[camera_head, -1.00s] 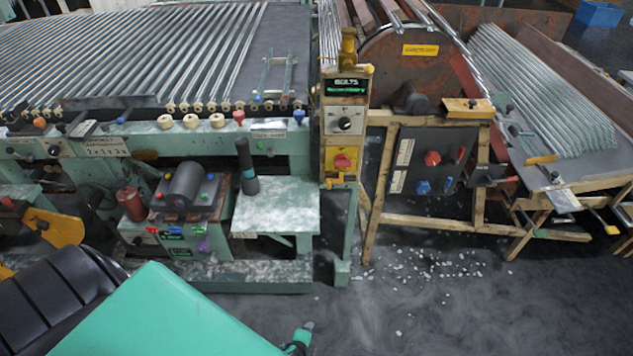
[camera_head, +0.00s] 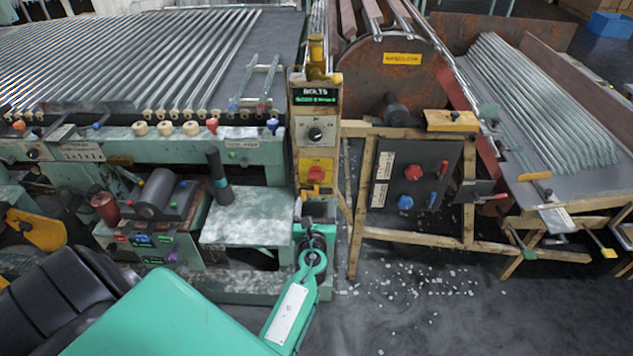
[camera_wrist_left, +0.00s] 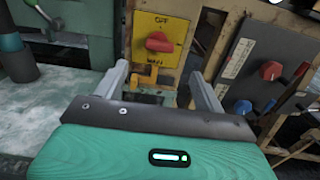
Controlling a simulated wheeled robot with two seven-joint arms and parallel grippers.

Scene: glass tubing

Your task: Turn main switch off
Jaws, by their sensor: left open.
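The main switch is a red rotary knob (camera_head: 316,174) on a yellow plate at the lower part of the control post. In the left wrist view the red knob (camera_wrist_left: 159,42) lies roughly level, with "OFF" above it and "MAIN" below it. My left gripper (camera_head: 314,194) is just below the plate in the head view. In the left wrist view its two fingers (camera_wrist_left: 157,74) are spread and empty, pointing toward the plate, with the knob between and beyond their tips. They do not appear to touch it. My right gripper is out of view.
A grey panel (camera_head: 427,163) with red and blue knobs stands right of the post on a wooden frame. A green table (camera_head: 250,215) and a dark upright handle (camera_head: 219,178) are to the left. A selector dial (camera_head: 316,134) sits above the switch.

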